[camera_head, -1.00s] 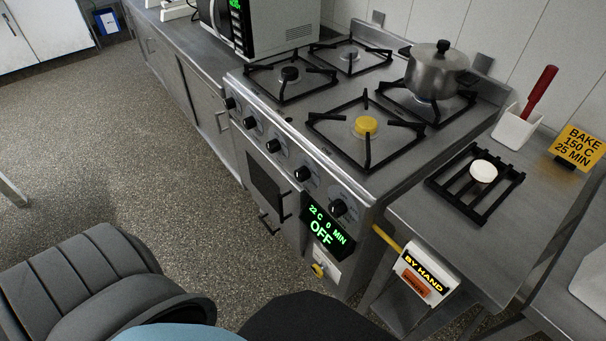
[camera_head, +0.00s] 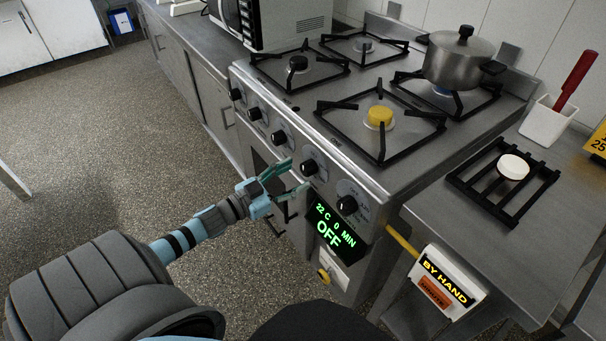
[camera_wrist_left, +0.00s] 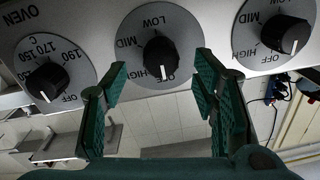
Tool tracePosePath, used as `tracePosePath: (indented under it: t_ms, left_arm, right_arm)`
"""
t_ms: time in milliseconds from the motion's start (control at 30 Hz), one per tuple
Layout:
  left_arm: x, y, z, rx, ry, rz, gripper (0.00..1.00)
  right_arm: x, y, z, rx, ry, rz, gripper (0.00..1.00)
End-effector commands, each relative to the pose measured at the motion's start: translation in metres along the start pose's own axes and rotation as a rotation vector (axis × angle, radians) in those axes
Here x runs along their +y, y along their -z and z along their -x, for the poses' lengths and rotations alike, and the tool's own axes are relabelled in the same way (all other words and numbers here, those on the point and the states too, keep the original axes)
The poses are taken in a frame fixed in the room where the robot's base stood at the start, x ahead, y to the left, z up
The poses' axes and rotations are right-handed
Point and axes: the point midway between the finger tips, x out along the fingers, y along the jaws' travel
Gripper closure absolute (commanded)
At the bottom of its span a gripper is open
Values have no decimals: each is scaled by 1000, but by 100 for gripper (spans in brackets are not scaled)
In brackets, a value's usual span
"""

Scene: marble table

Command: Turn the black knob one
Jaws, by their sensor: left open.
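Several black knobs line the stove's front panel. One black knob (camera_head: 309,167) is just beyond my left gripper (camera_head: 297,177). In the left wrist view this knob (camera_wrist_left: 160,58) sits between the two green fingers of the open gripper (camera_wrist_left: 162,78), which appear apart from it. Its white mark points down, close to HIGH. The oven knob (camera_head: 347,204), lower right on the panel, shows at the left in the wrist view (camera_wrist_left: 46,82), its mark near OFF. Another burner knob (camera_wrist_left: 285,32) is at the right there. My right gripper is out of view.
The oven display (camera_head: 335,228) reads 22 C, 0 MIN, OFF. A steel pot (camera_head: 459,62) stands on the back right burner, with a blue glow beneath. A yellow burner cap (camera_head: 379,117) is in front. A BY HAND sign (camera_head: 446,278) is on the right; floor is clear at left.

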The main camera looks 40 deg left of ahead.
Motion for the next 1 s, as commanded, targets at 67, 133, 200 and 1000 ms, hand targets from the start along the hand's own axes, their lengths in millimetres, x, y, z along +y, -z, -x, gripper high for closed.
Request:
tracePosePath:
  t_ms: [67,133,200,1000]
  left_arm:
    - [-1,-1,-17,4,4,-1,46]
    - [-1,0,-27,2,4,-1,46]
    - [-1,0,-33,0,4,1,46]
    - [0,0,-38,-2,2,-8,94]
  right_arm:
    - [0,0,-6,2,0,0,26]
    - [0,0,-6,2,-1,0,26]
    - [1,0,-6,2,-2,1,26]
    - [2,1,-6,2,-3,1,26]
